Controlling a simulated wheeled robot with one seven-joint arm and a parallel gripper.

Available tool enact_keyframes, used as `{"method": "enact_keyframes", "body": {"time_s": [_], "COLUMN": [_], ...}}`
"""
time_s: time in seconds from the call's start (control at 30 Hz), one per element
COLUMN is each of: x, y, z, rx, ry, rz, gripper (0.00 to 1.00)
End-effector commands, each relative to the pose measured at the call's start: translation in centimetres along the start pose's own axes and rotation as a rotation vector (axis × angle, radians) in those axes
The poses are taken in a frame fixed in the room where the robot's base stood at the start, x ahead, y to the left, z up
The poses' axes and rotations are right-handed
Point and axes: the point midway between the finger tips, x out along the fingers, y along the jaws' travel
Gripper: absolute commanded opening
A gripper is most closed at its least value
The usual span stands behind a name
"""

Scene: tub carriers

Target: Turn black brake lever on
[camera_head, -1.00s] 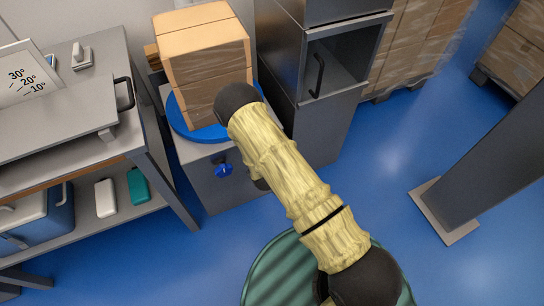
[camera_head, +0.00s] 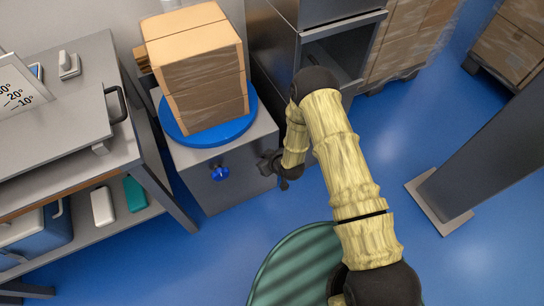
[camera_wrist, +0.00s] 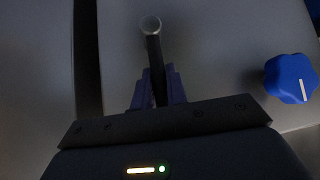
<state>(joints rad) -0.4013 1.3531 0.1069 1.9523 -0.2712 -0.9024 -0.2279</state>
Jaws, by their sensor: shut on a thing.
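The black brake lever (camera_wrist: 154,52) shows in the wrist view as a thin dark bar with a round grey end cap. It runs down between the two fingers of my gripper (camera_wrist: 157,88), which are shut on it. In the head view my gripper (camera_head: 266,165) is at the front right of the grey cabinet (camera_head: 238,190) under the turntable. The lever cannot be made out in the head view, and its base is hidden by the fingers in the wrist view.
A blue knob (camera_wrist: 291,78) with a white mark sits on the same panel, right of the lever. Stacked boxes (camera_head: 205,80) stand on the blue turntable (camera_head: 226,130). A dark cabinet (camera_head: 274,70) stands close by on the right.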

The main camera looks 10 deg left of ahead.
Motion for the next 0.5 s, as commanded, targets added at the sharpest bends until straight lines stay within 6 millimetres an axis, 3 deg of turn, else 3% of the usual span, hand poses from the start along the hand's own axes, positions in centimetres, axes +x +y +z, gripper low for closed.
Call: {"method": "enact_keyframes", "body": {"time_s": [0.5], "x": [0.20], "y": [-1.14], "z": [0.25], "rx": [0.011], "ry": [-0.005], "rz": [-0.042], "gripper": [0.00]}}
